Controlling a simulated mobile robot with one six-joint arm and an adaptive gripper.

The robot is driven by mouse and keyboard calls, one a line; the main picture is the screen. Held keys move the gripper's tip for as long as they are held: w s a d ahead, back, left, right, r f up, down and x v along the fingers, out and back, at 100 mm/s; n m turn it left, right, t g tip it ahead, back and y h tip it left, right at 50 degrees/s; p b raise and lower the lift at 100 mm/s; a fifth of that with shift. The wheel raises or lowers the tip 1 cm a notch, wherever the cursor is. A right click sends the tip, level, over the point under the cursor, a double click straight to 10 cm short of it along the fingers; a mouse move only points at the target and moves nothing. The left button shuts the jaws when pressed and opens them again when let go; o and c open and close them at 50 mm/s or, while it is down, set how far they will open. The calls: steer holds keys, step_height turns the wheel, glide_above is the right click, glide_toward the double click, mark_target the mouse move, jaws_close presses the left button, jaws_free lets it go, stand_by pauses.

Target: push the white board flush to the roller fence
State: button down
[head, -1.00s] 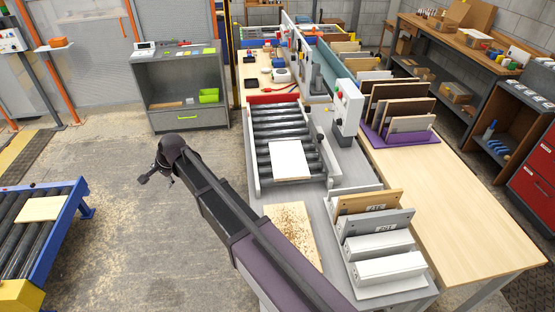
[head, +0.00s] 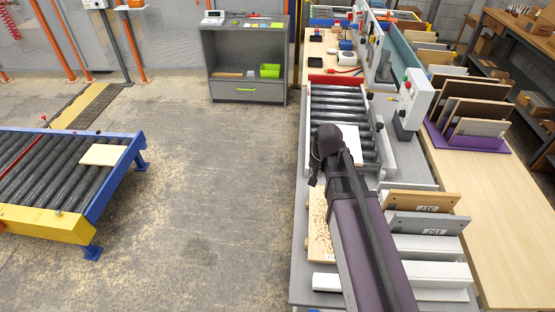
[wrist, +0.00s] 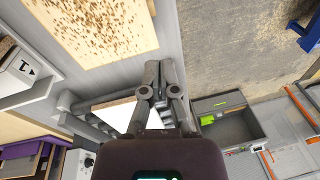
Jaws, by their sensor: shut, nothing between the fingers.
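The white board (head: 351,137) lies on the near part of the roller bed (head: 342,104), partly hidden by my arm in the head view. Several bare rollers lie between it and the red bar (head: 322,79) across the bed's far end. Pale rails run along the bed's sides; which part is the fence I cannot tell. My gripper (head: 314,181) is low beside the board's near left, mostly hidden by the wrist. In the wrist view my gripper (wrist: 160,72) is shut and empty, with the board (wrist: 116,114) just left of it; contact is unclear.
A speckled wooden panel (head: 318,232) lies on the bench below my arm. Upright labelled panels (head: 430,222) stand to the right, by a control box (head: 416,100). A blue-framed conveyor (head: 118,178) with a pale board (head: 104,154) stands left. The floor between is clear.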

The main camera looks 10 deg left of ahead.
steer(key=s+d+f+n+g+h, duration=0.1)
steer(key=s+d+n, duration=0.1)
steer(key=s+d, duration=0.7)
steer(key=d, duration=0.3)
steer(key=shift+f+b, duration=0.15)
steer(key=shift+b, duration=0.25)
steer(key=shift+s, duration=0.1)
